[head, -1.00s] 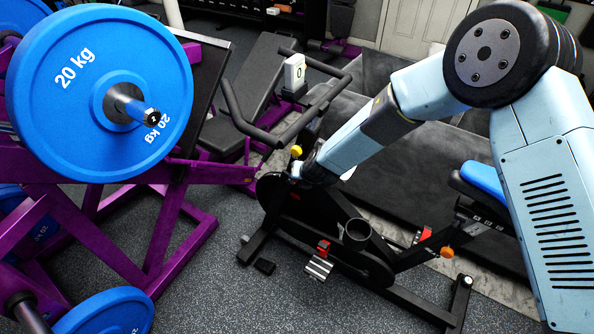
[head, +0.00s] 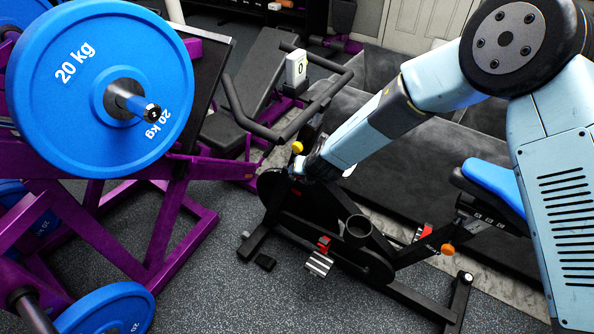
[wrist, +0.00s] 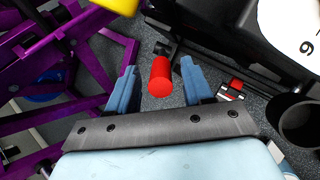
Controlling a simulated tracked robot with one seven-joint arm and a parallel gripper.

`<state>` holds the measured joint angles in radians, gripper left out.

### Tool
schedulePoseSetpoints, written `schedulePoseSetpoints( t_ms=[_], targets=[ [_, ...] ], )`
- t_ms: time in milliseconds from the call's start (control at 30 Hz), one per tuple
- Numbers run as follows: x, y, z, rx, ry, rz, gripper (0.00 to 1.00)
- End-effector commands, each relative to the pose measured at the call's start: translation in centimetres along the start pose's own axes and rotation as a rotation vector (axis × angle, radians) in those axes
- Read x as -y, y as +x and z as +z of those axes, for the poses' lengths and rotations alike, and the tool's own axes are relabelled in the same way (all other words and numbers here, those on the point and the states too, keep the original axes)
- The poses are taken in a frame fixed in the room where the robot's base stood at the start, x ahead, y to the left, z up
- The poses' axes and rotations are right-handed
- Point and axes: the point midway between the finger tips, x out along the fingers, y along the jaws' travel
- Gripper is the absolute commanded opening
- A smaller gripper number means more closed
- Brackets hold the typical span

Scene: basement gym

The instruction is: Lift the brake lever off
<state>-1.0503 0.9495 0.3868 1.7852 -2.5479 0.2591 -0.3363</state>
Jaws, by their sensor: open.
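The brake lever shows in the wrist view as a red rounded knob (wrist: 160,76) on a dark stem, on the black exercise bike. My gripper (wrist: 160,82) is open, with one blue finger on each side of the red knob. A small gap shows between the knob and each finger, so I see no clear grip on it. In the head view my gripper (head: 300,170) is at the front of the bike frame (head: 345,238), just below a yellow knob (head: 297,147). The red knob is hidden there behind my gripper.
The bike's handlebar (head: 285,120) and display (head: 296,68) stand above my gripper. A purple rack with a blue 20 kg plate (head: 60,110) is at the left. A cup holder (wrist: 298,122) lies right of the fingers in the wrist view. Speckled floor is free in front.

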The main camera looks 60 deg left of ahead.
Motion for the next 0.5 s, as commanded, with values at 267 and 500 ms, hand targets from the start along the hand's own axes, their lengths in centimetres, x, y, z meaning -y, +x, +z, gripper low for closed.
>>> schedulePoseSetpoints(
  t_ms=[267, 500],
  targets=[
    [-0.1, -5.2, 0.0, 0.001, 0.001, 0.001, 0.51],
    [-0.2, -9.2, -0.1, 0.001, -0.001, 0.001, 0.51]
  ],
)
